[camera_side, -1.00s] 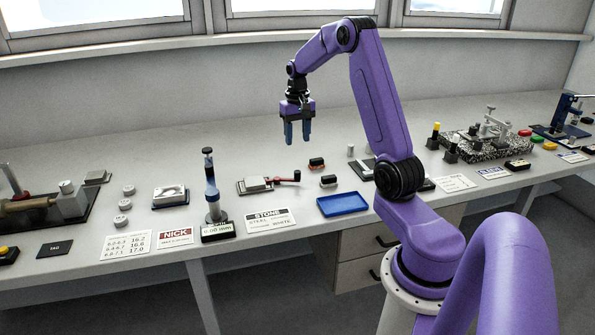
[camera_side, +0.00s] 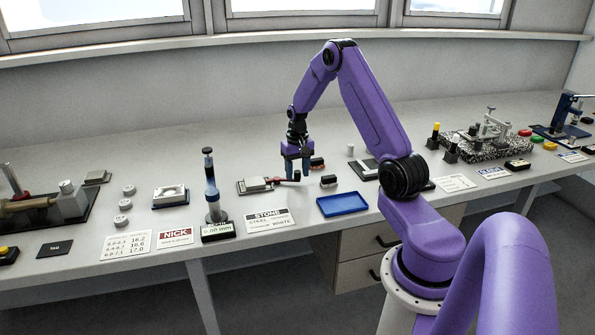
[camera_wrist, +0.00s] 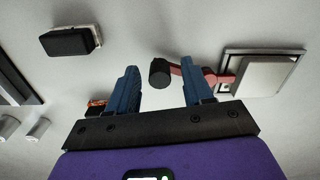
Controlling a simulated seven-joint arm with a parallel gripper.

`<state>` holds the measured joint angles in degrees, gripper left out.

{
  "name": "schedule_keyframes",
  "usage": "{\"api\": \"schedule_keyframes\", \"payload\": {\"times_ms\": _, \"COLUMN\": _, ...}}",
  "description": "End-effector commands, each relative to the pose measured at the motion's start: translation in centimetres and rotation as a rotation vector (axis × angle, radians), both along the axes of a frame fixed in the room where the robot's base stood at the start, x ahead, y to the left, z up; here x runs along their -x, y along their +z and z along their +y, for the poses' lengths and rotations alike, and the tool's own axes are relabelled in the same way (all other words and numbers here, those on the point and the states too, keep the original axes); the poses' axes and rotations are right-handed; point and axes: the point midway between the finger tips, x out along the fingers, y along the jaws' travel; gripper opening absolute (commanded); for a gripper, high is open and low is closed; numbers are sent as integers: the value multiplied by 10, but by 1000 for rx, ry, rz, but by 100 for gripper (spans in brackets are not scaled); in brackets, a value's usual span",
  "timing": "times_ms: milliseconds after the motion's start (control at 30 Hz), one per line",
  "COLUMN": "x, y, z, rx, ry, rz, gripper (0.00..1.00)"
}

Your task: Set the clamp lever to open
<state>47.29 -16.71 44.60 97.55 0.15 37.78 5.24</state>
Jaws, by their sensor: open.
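The clamp (camera_side: 255,185) is a small grey block on a dark base on the bench. Its red lever ends in a black knob (camera_side: 297,175), which sticks out to the right in the side view. In the wrist view the clamp block (camera_wrist: 262,75) is at the right, and the red lever (camera_wrist: 190,72) runs left to the black knob (camera_wrist: 159,72). My gripper (camera_side: 304,177) is low over the knob end of the lever. In the wrist view my gripper (camera_wrist: 165,75) has its blue fingers apart, with the knob between or just beyond them. Contact cannot be told.
Two small black-based blocks stand close by, one (camera_side: 328,181) right of the knob and one (camera_side: 317,163) behind it. A blue tray (camera_side: 342,205) lies to the front right. An upright gauge (camera_side: 212,190) stands left of the clamp. Cards line the bench front.

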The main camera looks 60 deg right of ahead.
Motion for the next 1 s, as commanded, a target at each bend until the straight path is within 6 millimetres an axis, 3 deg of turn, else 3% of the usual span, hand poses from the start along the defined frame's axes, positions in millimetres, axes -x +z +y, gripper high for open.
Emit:
{"api": "schedule_keyframes", "payload": {"times_ms": 133, "x": 0, "y": 0, "z": 0, "rx": 0, "ry": 0, "rz": 0, "gripper": 51}}
{"api": "schedule_keyframes", "payload": {"times_ms": 300, "x": 0, "y": 0, "z": 0, "rx": 0, "ry": 0, "rz": 0, "gripper": 0}}
{"api": "schedule_keyframes", "payload": {"times_ms": 667, "x": 1, "y": 1, "z": 3, "rx": 0, "ry": -31, "rz": 0, "gripper": 0}}
{"api": "schedule_keyframes", "payload": {"times_ms": 1000, "x": 5, "y": 1, "z": 17, "rx": 1, "ry": -244, "rz": 2, "gripper": 0}}
